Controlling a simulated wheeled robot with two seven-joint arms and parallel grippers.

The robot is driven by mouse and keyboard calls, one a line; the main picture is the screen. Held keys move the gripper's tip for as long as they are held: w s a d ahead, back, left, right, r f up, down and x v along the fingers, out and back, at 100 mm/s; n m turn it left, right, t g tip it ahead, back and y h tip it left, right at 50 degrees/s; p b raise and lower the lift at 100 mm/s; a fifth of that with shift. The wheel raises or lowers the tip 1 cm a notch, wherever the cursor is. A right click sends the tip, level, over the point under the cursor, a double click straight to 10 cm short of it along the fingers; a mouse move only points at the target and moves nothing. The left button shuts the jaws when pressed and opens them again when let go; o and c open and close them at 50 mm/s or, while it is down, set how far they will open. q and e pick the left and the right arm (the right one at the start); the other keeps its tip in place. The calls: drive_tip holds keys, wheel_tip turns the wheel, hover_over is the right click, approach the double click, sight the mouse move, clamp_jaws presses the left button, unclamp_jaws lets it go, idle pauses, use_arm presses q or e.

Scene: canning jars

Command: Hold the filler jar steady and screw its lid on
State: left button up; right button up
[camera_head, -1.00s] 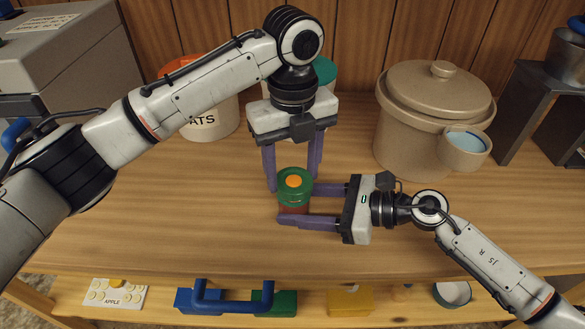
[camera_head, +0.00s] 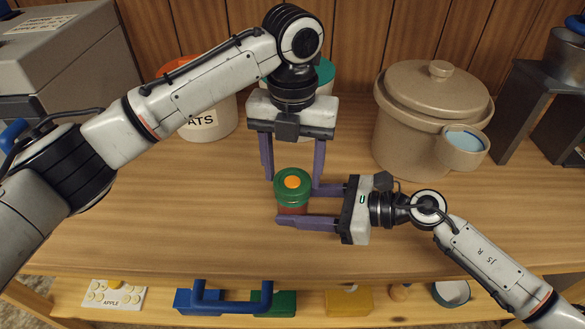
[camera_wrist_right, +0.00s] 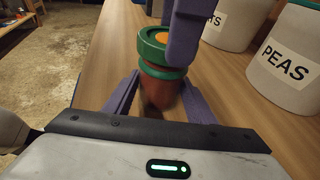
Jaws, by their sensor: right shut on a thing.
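The filler jar (camera_head: 293,208) stands on the table, its body reddish. A green lid (camera_head: 292,188) with an orange centre sits on top. The right wrist view shows the lid (camera_wrist_right: 152,42) above a reddish band and a lower green ring; I cannot tell how tightly it sits. My right gripper (camera_head: 300,205) is shut on the jar body from the right, one finger on the near side and one on the far side. My left gripper (camera_head: 292,181) points down over the lid. Its purple fingers are spread left and right of the lid with visible gaps, and it holds nothing.
A large beige lidded crock (camera_head: 425,110) with a small blue-topped cup (camera_head: 463,148) stands behind right. White canisters, one marked PEAS (camera_wrist_right: 287,65), stand at the back. A grey machine (camera_head: 65,60) is at back left. The table's front is clear; a lower shelf holds coloured items.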

use_arm(q)
drive_tip(key=o, duration=0.3)
use_arm(e)
drive_tip(key=shift+s+d+f, duration=0.1)
drive_tip(key=shift+f, duration=0.15)
use_arm(q)
drive_tip(key=shift+o, duration=0.2)
wheel_tip(320, 180, up, 12)
use_arm(e)
drive_tip(key=shift+r, duration=0.15)
drive_tip(key=o, duration=1)
drive_tip(key=shift+o, duration=0.2)
drive_tip(key=shift+r, duration=0.1)
